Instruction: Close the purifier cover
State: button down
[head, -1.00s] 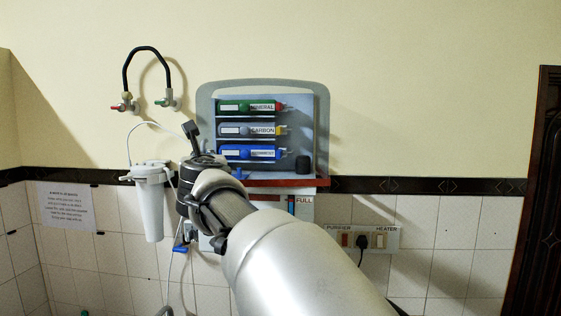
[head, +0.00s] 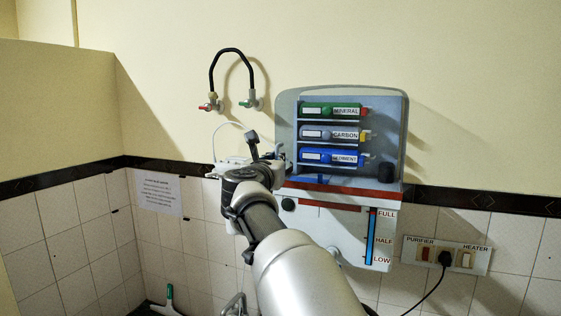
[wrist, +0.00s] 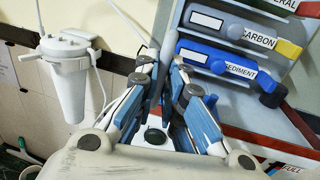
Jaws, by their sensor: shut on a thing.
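The wall-mounted purifier (head: 345,225) stands right of centre in the head view. Its upper bay is exposed, with green, grey and blue cartridges on shelves inside a grey rounded surround. I take this grey panel (head: 284,118) to be the cover. My gripper (head: 265,150) is at its left side, mostly hidden behind my wrist. In the wrist view, the fingers of my gripper (wrist: 165,66) are close together at the grey panel's left edge (wrist: 171,25). They appear shut on that edge, though the contact is partly hidden. A dark round knob (wrist: 154,136) shows below, between the fingers.
A white filter canister (wrist: 69,85) hangs close left of my gripper. A switch panel (head: 446,255) with a plug and cord is at lower right. A paper notice (head: 158,192) is on the left wall.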

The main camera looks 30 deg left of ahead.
jog(key=c, duration=2.1)
grip_release()
jog(key=shift+s+a+r+y, duration=0.25)
jog(key=shift+a+r+y, duration=0.15)
jog(key=shift+c, duration=0.2)
jog(key=o, duration=0.3)
jog(key=shift+w+a+f, duration=0.25)
jog(key=shift+a+f, duration=0.1)
jog(key=shift+a, duration=0.1)
jog(key=shift+o, duration=0.7)
jog(key=shift+f, duration=0.2)
